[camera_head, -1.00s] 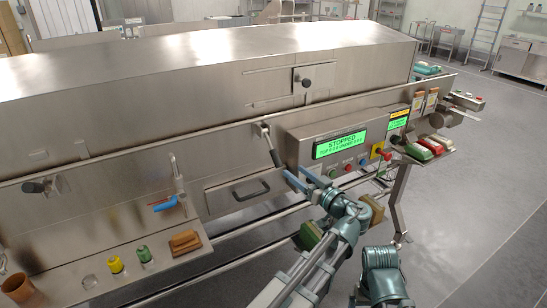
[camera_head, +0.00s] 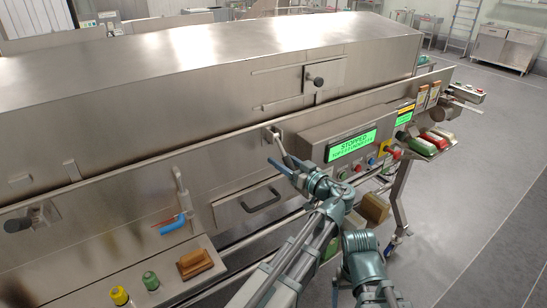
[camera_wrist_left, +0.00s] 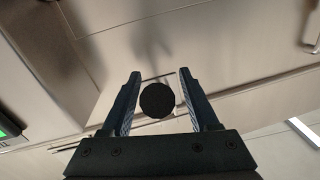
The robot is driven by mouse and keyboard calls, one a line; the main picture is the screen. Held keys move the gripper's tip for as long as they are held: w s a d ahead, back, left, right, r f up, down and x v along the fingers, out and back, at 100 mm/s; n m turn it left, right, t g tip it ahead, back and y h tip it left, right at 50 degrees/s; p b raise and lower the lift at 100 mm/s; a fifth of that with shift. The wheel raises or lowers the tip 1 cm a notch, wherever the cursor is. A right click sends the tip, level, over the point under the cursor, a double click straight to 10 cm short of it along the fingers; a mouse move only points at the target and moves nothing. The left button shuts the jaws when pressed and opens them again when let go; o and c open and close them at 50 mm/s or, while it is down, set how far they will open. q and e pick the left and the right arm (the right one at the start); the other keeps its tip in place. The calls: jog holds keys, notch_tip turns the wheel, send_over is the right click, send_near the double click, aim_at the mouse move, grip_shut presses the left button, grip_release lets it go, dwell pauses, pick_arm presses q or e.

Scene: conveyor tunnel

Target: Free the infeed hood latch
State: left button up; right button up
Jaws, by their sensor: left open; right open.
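A lever latch (camera_head: 271,134) is mounted on the steel front below the hood (camera_head: 200,75), left of the display box. Its lower part is hidden by my left gripper (camera_head: 279,167) in the head view. My left gripper is open at the lever. In the left wrist view, the round black end of the handle (camera_wrist_left: 157,100) lies between the two open fingers, apart from both. A second latch with a black knob (camera_head: 20,224) sits at the far left of the front. Only links of my right arm show at the bottom; its gripper is not visible.
The display (camera_head: 352,146) reads STOPPED, with buttons and a red knob (camera_head: 393,151) below it. A drawer handle (camera_head: 261,201) is below the latch. A blue-handled valve (camera_head: 173,224) and a ledge with a brown block (camera_head: 194,263) are at the left.

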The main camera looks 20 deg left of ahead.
pick_arm(q)
grip_shut()
dwell(0.3)
jog(key=shift+d, duration=0.1)
dwell(1.0)
